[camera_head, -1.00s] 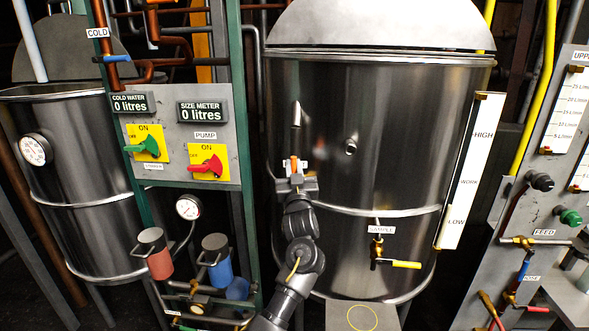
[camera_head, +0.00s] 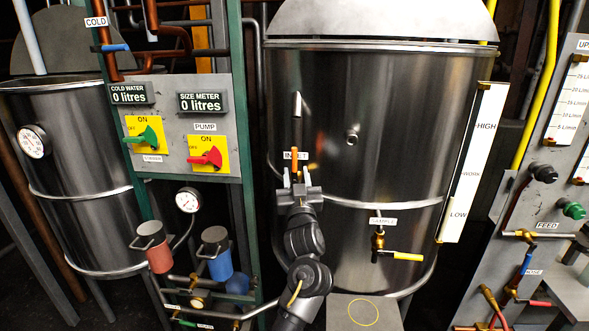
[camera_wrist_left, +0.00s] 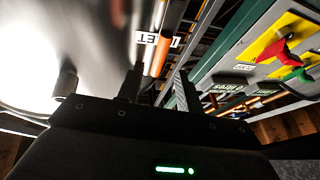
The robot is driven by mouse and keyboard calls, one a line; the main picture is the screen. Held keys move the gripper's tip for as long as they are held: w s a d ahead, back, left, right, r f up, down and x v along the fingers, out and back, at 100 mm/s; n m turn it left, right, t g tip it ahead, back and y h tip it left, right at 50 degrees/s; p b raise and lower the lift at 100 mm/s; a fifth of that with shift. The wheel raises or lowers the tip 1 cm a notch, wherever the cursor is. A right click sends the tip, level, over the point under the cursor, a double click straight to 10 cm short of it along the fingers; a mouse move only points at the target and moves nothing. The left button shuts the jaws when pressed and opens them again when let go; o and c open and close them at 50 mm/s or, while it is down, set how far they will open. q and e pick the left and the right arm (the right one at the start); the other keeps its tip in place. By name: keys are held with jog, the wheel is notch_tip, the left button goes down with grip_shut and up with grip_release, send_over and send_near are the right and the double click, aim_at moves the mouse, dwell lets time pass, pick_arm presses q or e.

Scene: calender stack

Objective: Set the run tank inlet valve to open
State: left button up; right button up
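The run tank (camera_head: 400,130) is a large steel vessel in the head view. Its inlet valve has an orange handle (camera_head: 295,158) at the INLET label (camera_head: 302,155), below a short pipe, and the handle stands roughly upright. My left gripper (camera_head: 297,181) is just below and in front of the handle, fingers apart. In the left wrist view the orange handle (camera_wrist_left: 171,38) runs into the gap between the fingertips of the left gripper (camera_wrist_left: 157,78). Contact cannot be told. The valve body is largely hidden behind the gripper. My right gripper is not in view.
A yellow-handled sample valve (camera_head: 400,256) sits lower right on the tank. Left stands a control panel (camera_head: 190,120) with green and red switches, with red (camera_head: 157,257) and blue (camera_head: 219,264) cylinders below. A valve panel (camera_head: 545,205) with hoses stands at the right.

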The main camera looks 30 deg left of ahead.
pick_arm(q)
jog(key=shift+b+v, duration=0.4)
jog(key=shift+v, duration=1.8)
jog(key=shift+a, duration=0.1)
